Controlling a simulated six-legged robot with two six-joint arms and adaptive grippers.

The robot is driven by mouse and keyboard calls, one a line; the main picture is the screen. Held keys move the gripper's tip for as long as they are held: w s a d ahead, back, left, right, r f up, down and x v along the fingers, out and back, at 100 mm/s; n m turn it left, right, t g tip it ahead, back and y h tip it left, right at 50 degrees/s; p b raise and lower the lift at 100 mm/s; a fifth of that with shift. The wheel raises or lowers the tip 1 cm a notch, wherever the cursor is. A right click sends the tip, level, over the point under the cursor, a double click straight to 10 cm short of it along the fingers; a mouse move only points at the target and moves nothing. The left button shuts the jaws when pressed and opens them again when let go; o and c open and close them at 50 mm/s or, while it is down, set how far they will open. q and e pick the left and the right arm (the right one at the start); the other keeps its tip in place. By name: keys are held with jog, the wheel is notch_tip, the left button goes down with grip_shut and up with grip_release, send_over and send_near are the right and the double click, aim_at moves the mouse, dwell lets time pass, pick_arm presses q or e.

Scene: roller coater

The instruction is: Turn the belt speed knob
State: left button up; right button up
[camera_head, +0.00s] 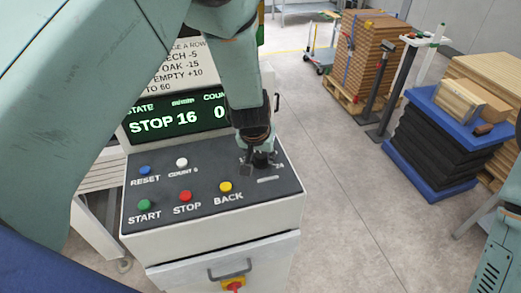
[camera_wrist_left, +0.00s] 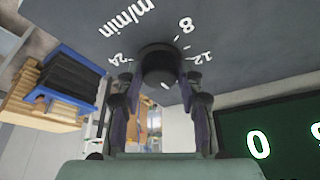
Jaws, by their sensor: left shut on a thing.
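The belt speed knob (camera_wrist_left: 160,66) is black and round, on the dark panel, with a scale marked m/min, 8, 12 and 24 around it in the left wrist view. My left gripper (camera_wrist_left: 160,84) has one finger on each side of the knob and is shut on it. In the head view my left gripper (camera_head: 256,160) reaches down onto the right end of the control panel (camera_head: 150,183) and mostly hides the knob. My right gripper is out of view.
The panel carries blue RESET (camera_head: 145,170), white COUNT (camera_head: 181,162), green START (camera_head: 145,204), red STOP (camera_head: 186,196) and yellow BACK (camera_head: 225,187) buttons close by. Open floor (camera_head: 370,225) lies to the right, before stacked boards (camera_head: 361,55).

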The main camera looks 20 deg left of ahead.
aim_at(258, 172)
pick_arm(q)
jog(key=shift+w+r, duration=0.2)
jog(key=shift+w, duration=0.1)
jog(key=o, duration=1.2)
jog(key=shift+s+f, duration=0.15)
jog(key=shift+f, duration=0.05)
jog(key=shift+s, duration=0.1)
jog(key=shift+v, duration=3.75)
jog(key=shift+a, duration=0.1)
